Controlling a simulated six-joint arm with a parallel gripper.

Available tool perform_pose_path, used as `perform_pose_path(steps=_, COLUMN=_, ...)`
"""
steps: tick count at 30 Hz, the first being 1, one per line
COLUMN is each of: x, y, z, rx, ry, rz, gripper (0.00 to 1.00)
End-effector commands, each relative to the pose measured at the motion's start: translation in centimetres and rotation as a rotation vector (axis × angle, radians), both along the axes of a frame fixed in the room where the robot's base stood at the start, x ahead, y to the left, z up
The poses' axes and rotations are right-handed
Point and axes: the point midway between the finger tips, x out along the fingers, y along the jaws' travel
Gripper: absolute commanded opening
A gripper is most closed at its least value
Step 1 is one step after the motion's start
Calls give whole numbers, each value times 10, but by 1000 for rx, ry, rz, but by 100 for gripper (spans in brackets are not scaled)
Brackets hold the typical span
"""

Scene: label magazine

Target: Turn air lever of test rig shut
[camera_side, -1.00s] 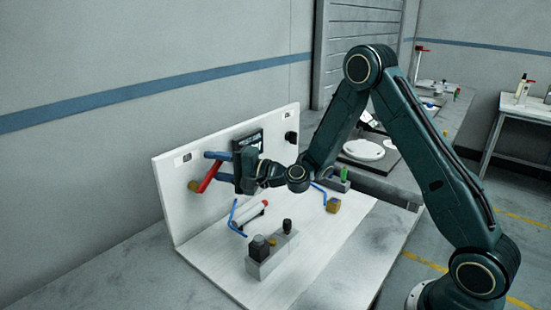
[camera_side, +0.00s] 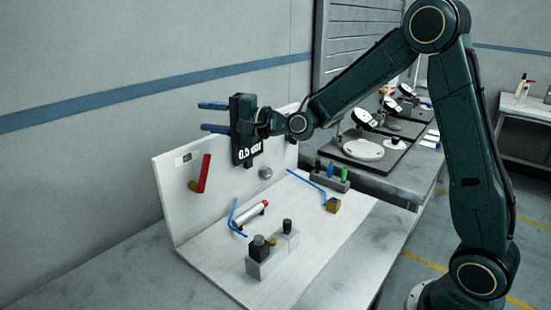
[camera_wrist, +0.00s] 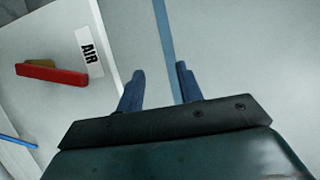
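The red air lever (camera_side: 204,174) is on the left part of the white upright panel (camera_side: 176,196) of the test rig. It stands steeply, its upper end leaning slightly right. In the wrist view the red lever (camera_wrist: 52,74) lies nearly level on a brass-coloured body (camera_wrist: 38,62), beside the AIR label (camera_wrist: 88,52).
A dark display (camera_side: 250,154) with white digits is partly hidden by my gripper. Space above the panel is free.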

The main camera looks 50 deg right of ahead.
Motion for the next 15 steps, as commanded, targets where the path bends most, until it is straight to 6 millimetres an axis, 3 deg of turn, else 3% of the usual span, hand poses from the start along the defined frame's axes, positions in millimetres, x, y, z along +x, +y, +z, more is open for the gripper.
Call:
perform_pose_path(steps=6, x=0, y=0, z=25, rx=-1, ry=-2, rz=1, gripper=36)
perform_pose_path(steps=15, x=0, y=0, z=32, rx=0, ry=1, rz=-1, gripper=36)
